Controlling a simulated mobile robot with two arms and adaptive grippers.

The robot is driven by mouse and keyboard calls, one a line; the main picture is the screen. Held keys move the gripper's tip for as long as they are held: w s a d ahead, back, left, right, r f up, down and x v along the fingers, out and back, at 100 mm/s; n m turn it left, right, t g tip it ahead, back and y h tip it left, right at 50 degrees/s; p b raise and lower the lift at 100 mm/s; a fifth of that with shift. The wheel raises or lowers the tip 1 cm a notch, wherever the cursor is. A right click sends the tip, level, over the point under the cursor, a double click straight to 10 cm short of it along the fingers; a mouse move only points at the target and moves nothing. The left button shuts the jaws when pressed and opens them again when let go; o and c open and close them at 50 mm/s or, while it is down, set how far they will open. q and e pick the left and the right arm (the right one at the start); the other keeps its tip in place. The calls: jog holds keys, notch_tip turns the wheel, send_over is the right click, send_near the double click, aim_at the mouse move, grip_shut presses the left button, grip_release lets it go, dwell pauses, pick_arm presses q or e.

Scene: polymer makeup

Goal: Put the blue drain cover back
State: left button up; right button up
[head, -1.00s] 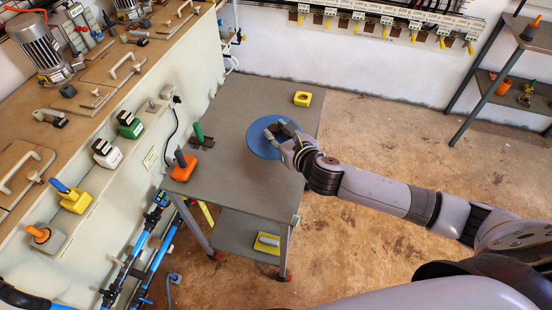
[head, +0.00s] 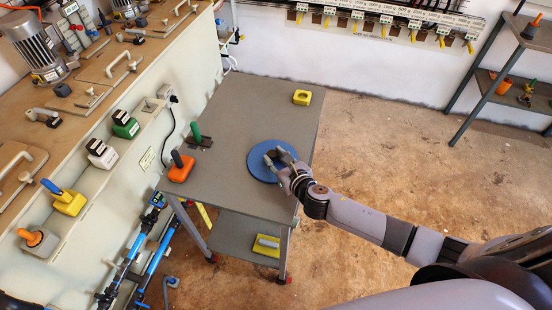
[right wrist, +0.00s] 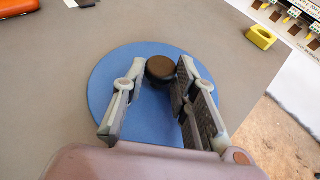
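The blue drain cover (head: 257,168) is a round blue disc with a dark knob, lying flat on the grey table near its right edge. In the right wrist view the cover (right wrist: 110,75) fills the middle, and its dark knob (right wrist: 160,69) shows between my fingertips. My right gripper (head: 278,158) is over the cover, its fingers pointing down at the knob. In the right wrist view the gripper (right wrist: 157,85) is open, with a clear gap between the left finger and the knob; the right finger is close beside the knob. My left gripper is not in view.
The grey table (head: 250,105) also carries a yellow block (head: 302,97), an orange piece (head: 180,168) and a green-handled piece (head: 199,137). A bench with tools (head: 85,90) stands left. A shelf (head: 500,85) stands at the right.

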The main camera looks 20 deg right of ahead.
jog(key=o, duration=0.4)
jog(key=shift+o, duration=0.2)
jog(key=v, duration=1.2)
jog(key=shift+d, duration=0.1)
